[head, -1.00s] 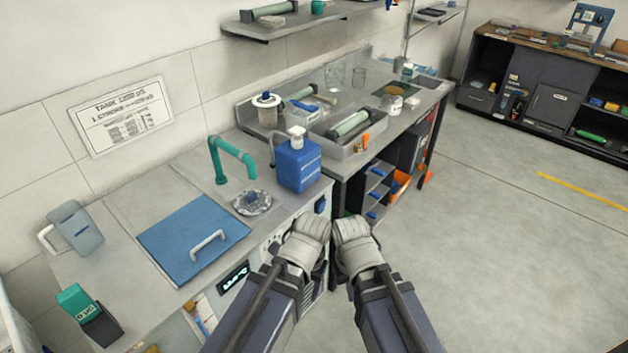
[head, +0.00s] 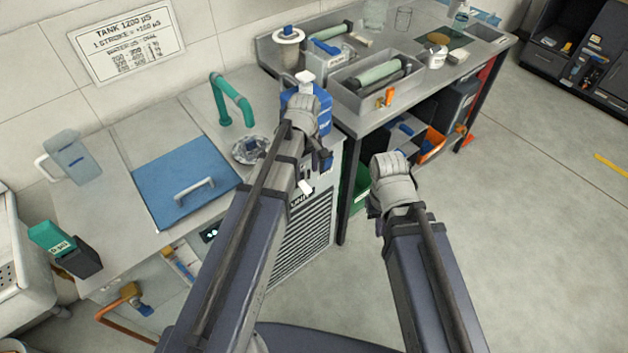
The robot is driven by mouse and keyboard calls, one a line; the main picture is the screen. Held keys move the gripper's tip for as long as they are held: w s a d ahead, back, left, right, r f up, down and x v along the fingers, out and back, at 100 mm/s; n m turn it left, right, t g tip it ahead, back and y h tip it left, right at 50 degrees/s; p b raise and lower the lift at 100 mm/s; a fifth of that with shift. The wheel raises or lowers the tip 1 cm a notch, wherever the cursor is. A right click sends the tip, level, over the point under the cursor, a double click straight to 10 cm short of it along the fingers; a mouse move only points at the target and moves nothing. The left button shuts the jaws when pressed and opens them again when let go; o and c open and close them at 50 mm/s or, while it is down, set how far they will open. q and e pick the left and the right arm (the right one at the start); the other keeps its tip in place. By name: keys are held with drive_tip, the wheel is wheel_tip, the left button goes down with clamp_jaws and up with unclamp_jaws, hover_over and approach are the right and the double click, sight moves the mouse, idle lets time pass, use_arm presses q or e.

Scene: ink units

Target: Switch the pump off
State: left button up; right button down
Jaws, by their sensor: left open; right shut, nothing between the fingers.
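The pump switch cannot be clearly made out. The bench front has a vented panel (head: 305,240), a small dark display (head: 210,233) and dark lettering partly covered by my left arm. A small blue and dark fitting (head: 325,162) shows beside my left wrist; I cannot tell what it is. My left gripper (head: 304,105) is open, in front of the blue jug (head: 322,121) and hiding much of it; its fingers are hard to see. My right gripper (head: 390,165) is shut and empty, over the floor in front of the right-hand bench.
A blue lid (head: 180,172) with a handle and a teal tap (head: 232,103) are on the left bench. A grey tray (head: 372,92) with a roller stands on the right bench. A copper pipe (head: 122,313) is at lower left. Floor at right is clear.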

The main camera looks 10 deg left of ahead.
sight(306, 189)
use_arm(q)
drive_tip(key=shift+f+b, duration=3.95)
drive_tip(key=shift+c, duration=0.4)
clamp_jaws()
